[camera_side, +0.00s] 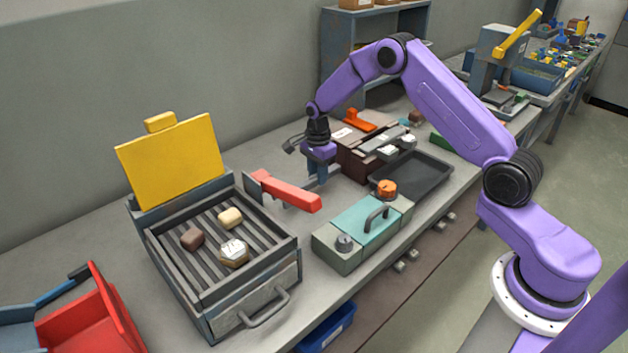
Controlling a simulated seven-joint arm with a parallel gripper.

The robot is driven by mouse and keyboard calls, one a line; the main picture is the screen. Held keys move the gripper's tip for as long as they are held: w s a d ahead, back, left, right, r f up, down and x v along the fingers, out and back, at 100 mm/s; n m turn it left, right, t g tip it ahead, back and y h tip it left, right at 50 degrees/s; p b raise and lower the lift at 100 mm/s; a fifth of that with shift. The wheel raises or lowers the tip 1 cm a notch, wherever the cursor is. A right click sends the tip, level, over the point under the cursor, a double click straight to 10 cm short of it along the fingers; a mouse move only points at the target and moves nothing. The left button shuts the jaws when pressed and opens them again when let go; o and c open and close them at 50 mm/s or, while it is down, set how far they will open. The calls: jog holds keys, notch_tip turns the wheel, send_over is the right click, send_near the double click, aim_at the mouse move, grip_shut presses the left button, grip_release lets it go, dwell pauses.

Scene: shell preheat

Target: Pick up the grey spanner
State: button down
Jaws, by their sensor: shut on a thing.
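My gripper (317,176) points down above the grey bench, left of the dark brown rack. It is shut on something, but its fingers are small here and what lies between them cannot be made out. I cannot pick out the grey spanner for certain. Light grey metal pieces (388,149) lie on top of the brown rack (352,160), to the right of my gripper, and I cannot tell whether one is a spanner.
A red-handled tool (285,191) lies just left and in front of my gripper. A slatted grill box (170,238) with a raised yellow lid stands left. A teal-topped box (366,230) and black tray (425,172) are right. A red bin (95,315) is front left.

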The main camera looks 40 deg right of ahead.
jog(key=s+r, duration=0.8)
jog(key=s, duration=0.4)
jog(key=shift+s+a, duration=0.25)
jog(key=shift+a, duration=0.2)
jog(key=shift+r, duration=0.15)
dwell(0.9)
